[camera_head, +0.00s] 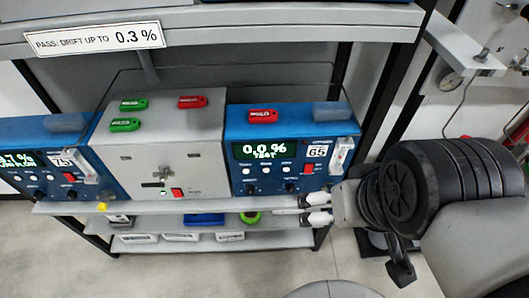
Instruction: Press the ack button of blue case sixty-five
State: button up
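Blue case sixty-five (240,120) stands on the shelf at the right, marked by a white "65" label (317,151). Its display (265,149) reads "0.0 % TEST" in pale green letters. The small lettering is too fine to read, so I cannot tell which is the ack button. My gripper (318,209) is just below and right of the case front, its pale fingertips apart, empty, pointing left.
A grey case (205,140) with red and green tags stands left of it, then another blue case (40,128) labelled 75. The shelf edge (200,206) runs just below the panels. A red tag (262,114) lies on case sixty-five. An overhead shelf (250,22) hangs above.

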jog(key=shift+c, duration=0.5)
grip_shut()
dwell(0.9)
dwell(1.3)
